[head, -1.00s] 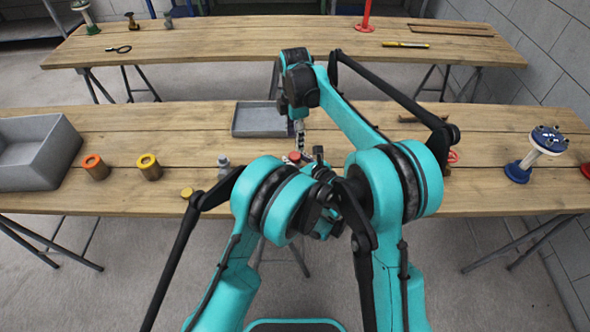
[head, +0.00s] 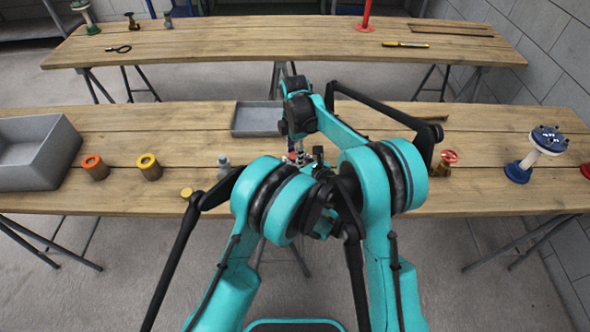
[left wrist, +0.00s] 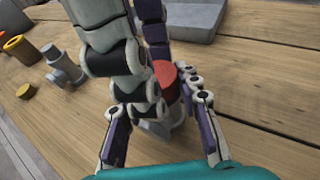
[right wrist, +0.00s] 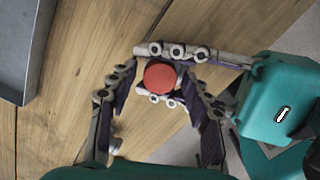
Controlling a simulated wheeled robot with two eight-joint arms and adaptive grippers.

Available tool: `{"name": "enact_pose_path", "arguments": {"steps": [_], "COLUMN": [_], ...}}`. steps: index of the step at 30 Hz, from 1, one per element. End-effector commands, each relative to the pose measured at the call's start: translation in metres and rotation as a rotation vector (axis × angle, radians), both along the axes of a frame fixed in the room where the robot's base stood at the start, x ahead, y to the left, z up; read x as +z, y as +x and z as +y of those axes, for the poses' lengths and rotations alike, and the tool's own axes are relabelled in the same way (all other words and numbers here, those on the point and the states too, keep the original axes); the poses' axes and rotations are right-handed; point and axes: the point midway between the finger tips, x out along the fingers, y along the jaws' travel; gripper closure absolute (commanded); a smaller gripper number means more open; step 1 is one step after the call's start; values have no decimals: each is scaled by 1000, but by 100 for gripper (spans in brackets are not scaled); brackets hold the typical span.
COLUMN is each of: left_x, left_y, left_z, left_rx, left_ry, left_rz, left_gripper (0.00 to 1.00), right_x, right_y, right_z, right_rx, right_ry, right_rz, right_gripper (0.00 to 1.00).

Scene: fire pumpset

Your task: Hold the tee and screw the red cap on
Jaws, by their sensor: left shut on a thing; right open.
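The red cap (right wrist: 160,76) sits on top of the grey tee (left wrist: 156,126); how far it is threaded on cannot be told. My left gripper (left wrist: 158,112) is shut on the tee below the cap, its fingers on either side in the right wrist view (right wrist: 165,74). My right gripper (right wrist: 158,100) is open, pointing down over the cap, with one finger on each side. Its fingers also show large in the left wrist view (left wrist: 135,75), in front of the cap and partly hiding it. In the head view, my arms mostly hide the cap (head: 292,156).
On the near bench stand a grey tray (head: 234,122), a grey bin (head: 50,165), orange-topped (head: 94,167) and yellow-topped (head: 149,166) cylinders, a grey fitting (head: 224,165), a yellow cap (head: 186,192) and a red-wheeled valve (head: 446,162).

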Motion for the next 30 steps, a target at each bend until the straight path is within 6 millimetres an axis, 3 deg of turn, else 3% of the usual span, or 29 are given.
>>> {"name": "enact_pose_path", "arguments": {"steps": [9, 14, 16, 17, 19, 30], "left_x": [0, 0, 0, 0, 0, 0], "left_y": [0, 0, 0, 0, 0, 0], "left_z": [0, 0, 0, 0, 0, 0], "left_rx": [0, 0, 0, 0, 0, 0], "left_ry": [0, 0, 0, 0, 0, 0], "left_rz": [0, 0, 0, 0, 0, 0], "left_gripper": [100, 100, 100, 100, 100, 100], "right_x": [-2, -2, -2, -2, -2, 6], "right_y": [0, 0, 0, 0, 0, 0], "right_z": [0, 0, 0, 0, 0, 0], "right_rx": [0, 0, 0, 0, 0, 0], "right_ry": [0, 0, 0, 0, 0, 0], "right_rz": [0, 0, 0, 0, 0, 0], "right_gripper": [53, 96, 100, 63, 47, 47]}}
